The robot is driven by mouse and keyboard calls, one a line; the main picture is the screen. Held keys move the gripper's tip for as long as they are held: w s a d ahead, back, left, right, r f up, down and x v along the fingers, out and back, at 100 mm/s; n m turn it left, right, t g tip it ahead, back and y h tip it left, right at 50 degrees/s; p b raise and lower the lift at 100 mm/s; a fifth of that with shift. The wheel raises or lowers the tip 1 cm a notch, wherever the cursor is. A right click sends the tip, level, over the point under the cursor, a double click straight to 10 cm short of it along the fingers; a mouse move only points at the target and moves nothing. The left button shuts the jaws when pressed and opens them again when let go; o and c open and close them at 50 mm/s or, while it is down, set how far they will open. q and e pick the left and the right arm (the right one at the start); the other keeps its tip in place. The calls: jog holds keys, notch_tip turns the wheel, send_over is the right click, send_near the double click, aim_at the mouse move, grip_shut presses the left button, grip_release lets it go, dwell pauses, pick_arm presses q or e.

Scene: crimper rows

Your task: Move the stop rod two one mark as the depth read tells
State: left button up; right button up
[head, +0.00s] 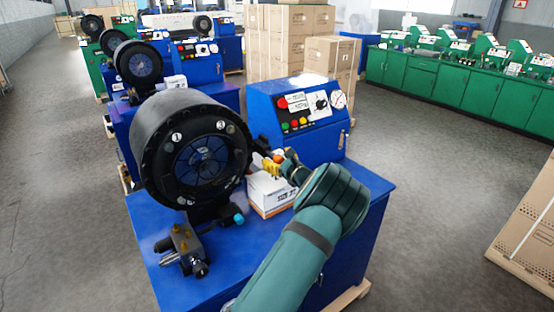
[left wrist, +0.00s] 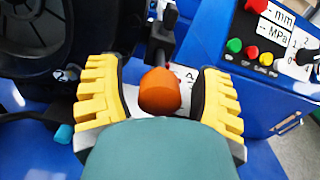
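The stop rod appears as a dark rod with an orange knob (left wrist: 160,92) in the left wrist view. The orange knob also shows small in the head view (head: 278,158), beside the black crimper head (head: 192,150). My left gripper (left wrist: 160,100) has yellow ridged fingers on either side of the knob, with a gap on each side. It is open and not touching the knob. In the head view the left gripper (head: 272,168) is partly hidden by my wrist. The readout panel (left wrist: 275,28) shows dashes before mm and MPa. Rod marks cannot be made out. My right gripper is not in view.
A white box (head: 270,193) stands on the blue machine table (head: 235,262) below the gripper. The blue control cabinet (head: 300,130) with buttons and a gauge stands close behind. A metal fitting with a valve (head: 185,250) sits at the table's front left. Cartons stand further back.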

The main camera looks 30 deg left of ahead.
pick_arm(q)
grip_shut()
jog(key=shift+v, duration=0.9)
jog(key=shift+s+d, duration=0.1)
grip_release()
jog(key=shift+d, duration=0.1)
jog(key=v, duration=1.1)
jog(key=shift+s+d, duration=0.15)
jog(key=shift+d, duration=0.25)
